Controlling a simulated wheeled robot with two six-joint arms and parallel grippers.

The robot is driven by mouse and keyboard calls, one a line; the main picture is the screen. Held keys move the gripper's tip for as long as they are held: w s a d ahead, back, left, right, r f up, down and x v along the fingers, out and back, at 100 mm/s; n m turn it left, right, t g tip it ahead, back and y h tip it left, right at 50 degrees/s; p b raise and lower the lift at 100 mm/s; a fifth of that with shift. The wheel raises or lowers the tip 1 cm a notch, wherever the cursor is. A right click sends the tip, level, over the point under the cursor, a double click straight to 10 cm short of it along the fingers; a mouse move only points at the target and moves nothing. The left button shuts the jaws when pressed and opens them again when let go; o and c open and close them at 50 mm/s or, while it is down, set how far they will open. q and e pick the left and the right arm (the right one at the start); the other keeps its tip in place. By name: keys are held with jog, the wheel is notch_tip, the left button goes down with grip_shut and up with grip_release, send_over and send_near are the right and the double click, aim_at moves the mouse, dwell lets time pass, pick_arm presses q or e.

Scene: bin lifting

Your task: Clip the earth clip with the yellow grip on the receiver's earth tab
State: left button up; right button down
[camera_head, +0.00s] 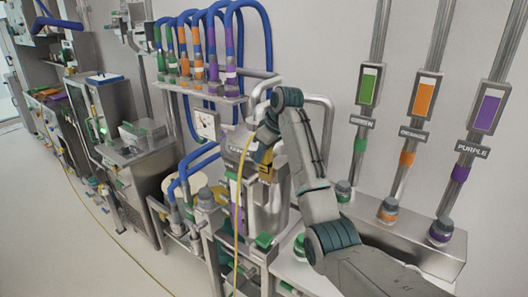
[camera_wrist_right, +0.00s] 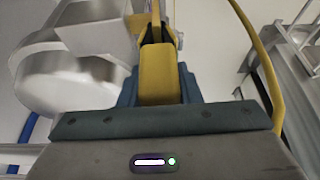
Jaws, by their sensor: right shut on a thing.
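The earth clip has a yellow grip (camera_wrist_right: 158,75), which shows large in the right wrist view. My right gripper (camera_wrist_right: 157,92) is shut on this grip, with a blue-grey finger on each side. The clip's dark and yellow jaw end points away at the top of that view. In the head view my right gripper (camera_head: 263,146) is beside the steel receiver (camera_head: 247,200), near its top. A yellow cable (camera_head: 239,190) hangs from the clip down to the floor. I cannot make out the earth tab. My left gripper is not in view.
A rack with coloured hoses (camera_head: 205,93) stands behind the receiver. A steel bench with green, orange and purple pipe fittings (camera_head: 389,210) is at the right. A steel cabinet (camera_head: 125,120) is at the left. The floor (camera_head: 60,240) at the lower left is mostly clear.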

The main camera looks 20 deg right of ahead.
jog(key=shift+s+f, duration=0.1)
jog(key=shift+f, duration=0.55)
dwell(0.7)
jog(key=c, duration=1)
grip_release()
jog(key=shift+o, duration=0.2)
